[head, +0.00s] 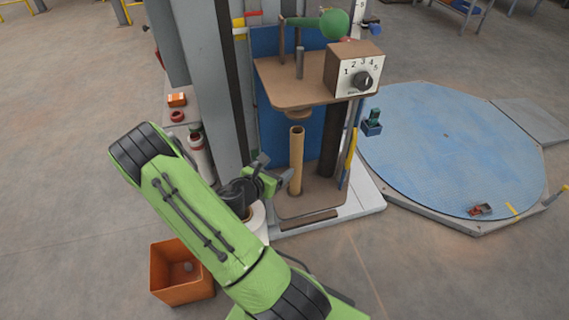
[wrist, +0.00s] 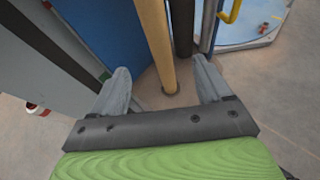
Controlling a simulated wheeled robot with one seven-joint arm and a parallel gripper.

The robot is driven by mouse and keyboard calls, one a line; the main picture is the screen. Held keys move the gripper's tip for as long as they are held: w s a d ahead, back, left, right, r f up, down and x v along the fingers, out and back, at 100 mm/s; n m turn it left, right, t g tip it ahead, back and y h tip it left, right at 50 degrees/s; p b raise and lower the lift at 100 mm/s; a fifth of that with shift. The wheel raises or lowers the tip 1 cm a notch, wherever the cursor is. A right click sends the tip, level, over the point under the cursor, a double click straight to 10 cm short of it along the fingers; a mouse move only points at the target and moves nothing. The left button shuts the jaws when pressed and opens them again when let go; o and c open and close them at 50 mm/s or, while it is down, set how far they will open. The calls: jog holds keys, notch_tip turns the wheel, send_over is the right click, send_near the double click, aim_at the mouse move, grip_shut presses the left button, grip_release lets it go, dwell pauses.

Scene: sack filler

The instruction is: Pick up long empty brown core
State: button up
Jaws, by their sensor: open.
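The long brown core (head: 296,162) stands upright on the base plate of the machine, below the brown shelf. Its open top end shows in the head view. In the wrist view the core (wrist: 157,45) rises just beyond my fingers, and its foot lies between the two fingertips in the picture. My gripper (wrist: 163,82) is open and empty, with one grey finger to each side of the core's line. In the head view my gripper (head: 268,178) is left of the core, close to it. I cannot tell whether a finger touches the core.
A brown shelf (head: 290,92) with a numbered dial box (head: 355,72) overhangs the core. A dark post (head: 330,140) and yellow handle (head: 350,150) stand to its right. An orange bin (head: 182,275) is on the floor. A blue round platform (head: 450,145) lies right.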

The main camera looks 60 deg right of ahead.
aim_at(293, 153)
jog(key=b+x, duration=0.1)
jog(key=x, duration=1.4)
jog(key=shift+w+d, duration=0.2)
jog(key=shift+d, duration=0.1)
jog(key=c, duration=1.4)
jog(key=shift+r, duration=0.1)
jog(key=shift+c, duration=0.2)
